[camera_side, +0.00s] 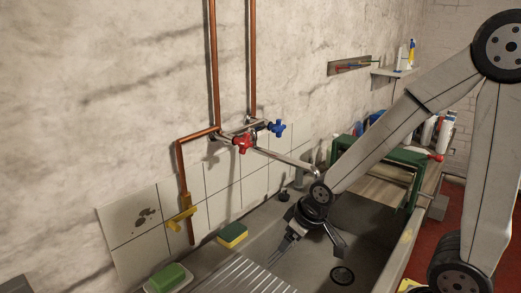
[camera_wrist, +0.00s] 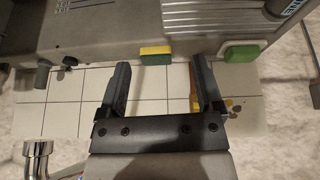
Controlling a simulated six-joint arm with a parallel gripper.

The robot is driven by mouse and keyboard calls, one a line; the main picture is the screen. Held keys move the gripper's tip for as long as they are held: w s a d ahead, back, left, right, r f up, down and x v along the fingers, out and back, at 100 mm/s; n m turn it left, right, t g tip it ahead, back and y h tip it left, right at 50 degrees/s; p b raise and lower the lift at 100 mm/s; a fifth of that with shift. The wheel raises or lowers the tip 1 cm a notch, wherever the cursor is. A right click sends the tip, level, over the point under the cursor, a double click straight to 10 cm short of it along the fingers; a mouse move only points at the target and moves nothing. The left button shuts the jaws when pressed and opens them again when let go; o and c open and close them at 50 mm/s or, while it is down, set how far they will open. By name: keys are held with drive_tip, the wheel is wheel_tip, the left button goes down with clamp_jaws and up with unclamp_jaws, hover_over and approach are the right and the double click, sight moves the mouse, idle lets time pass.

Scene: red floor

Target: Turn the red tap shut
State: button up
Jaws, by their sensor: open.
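The red tap (camera_side: 242,142) is a red cross-shaped handle on the wall mixer in the side view. It sits to the left of the blue tap (camera_side: 277,128), and a metal spout (camera_side: 288,159) reaches out to the right. My gripper (camera_side: 305,250) is low over the sink, below and to the right of the red tap and well apart from it. In the wrist view my gripper (camera_wrist: 160,65) has its two dark fingers spread with nothing held between them. The red handle is not visible in the wrist view; part of the metal spout (camera_wrist: 36,155) shows at lower left.
A yellow valve handle (camera_side: 181,215) is on the copper pipe. A yellow-green sponge (camera_side: 232,235) and a green soap (camera_side: 167,277) lie along the sink's back edge. A green-framed rack (camera_side: 408,157) stands at right. The space before the taps looks clear.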

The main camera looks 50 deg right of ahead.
drive_tip(key=w+d+r+n+t, duration=0.2)
drive_tip(key=w+d+r+t, duration=0.2)
drive_tip(key=w+r+t, duration=0.4)
drive_tip(key=n+t, duration=0.2)
drive_tip(key=t, duration=0.3)
approach(248, 145)
drive_tip(key=w, duration=0.3)
drive_tip(key=shift+d+y, duration=0.1)
drive_tip(key=shift+y, duration=0.2)
drive_tip(key=shift+w, duration=3.9)
clamp_jaws()
